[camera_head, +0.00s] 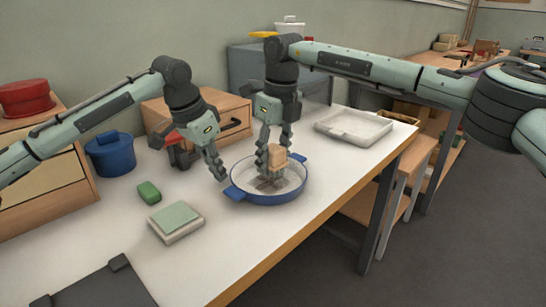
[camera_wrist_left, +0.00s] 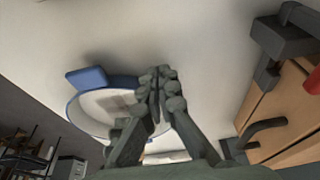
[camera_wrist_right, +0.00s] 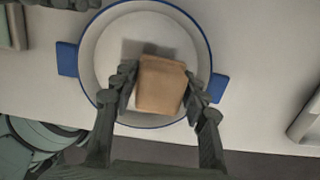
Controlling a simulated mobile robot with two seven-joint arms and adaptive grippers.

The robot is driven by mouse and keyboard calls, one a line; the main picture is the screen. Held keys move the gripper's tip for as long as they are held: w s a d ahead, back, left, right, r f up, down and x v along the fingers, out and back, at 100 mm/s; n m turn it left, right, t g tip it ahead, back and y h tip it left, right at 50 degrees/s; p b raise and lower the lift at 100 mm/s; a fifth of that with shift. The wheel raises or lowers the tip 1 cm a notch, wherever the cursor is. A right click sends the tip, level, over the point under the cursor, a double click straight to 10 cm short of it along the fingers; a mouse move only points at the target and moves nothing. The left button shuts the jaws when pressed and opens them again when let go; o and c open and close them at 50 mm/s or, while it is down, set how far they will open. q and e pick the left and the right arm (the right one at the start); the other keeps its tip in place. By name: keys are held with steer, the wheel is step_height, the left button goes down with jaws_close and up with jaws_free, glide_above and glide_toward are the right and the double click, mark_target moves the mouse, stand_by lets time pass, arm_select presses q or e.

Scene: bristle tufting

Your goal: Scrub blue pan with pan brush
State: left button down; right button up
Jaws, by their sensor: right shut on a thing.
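The blue pan (camera_head: 262,198), with a pale inside and two blue handles, sits on the white table. It also shows in the left wrist view (camera_wrist_left: 87,79) and the right wrist view (camera_wrist_right: 110,45). My right gripper (camera_head: 271,160) is shut on the pan brush (camera_head: 278,157), a tan wooden block, which also shows in the right wrist view (camera_wrist_right: 160,86). The brush is over the pan's inside; whether it touches the floor is unclear. My left gripper (camera_head: 219,173) points down at the pan's left rim, fingers together with nothing visible between them (camera_wrist_left: 160,95).
A green sponge (camera_head: 149,192) and a pale block with a green top (camera_head: 176,221) lie left of the pan. A blue pot (camera_head: 111,155) and wooden drawer box (camera_head: 222,119) stand behind. A white tray (camera_head: 353,127) is at the back right. The table's front edge is close.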

mark_target(261, 184)
arm_select(q)
steer(key=shift+f, duration=0.7)
arm_select(e)
steer(key=shift+f, duration=1.05)
stand_by(0.3)
steer(key=shift+s+a, duration=1.2)
steer(key=shift+a, duration=0.05)
steer(key=shift+s+f, duration=0.1)
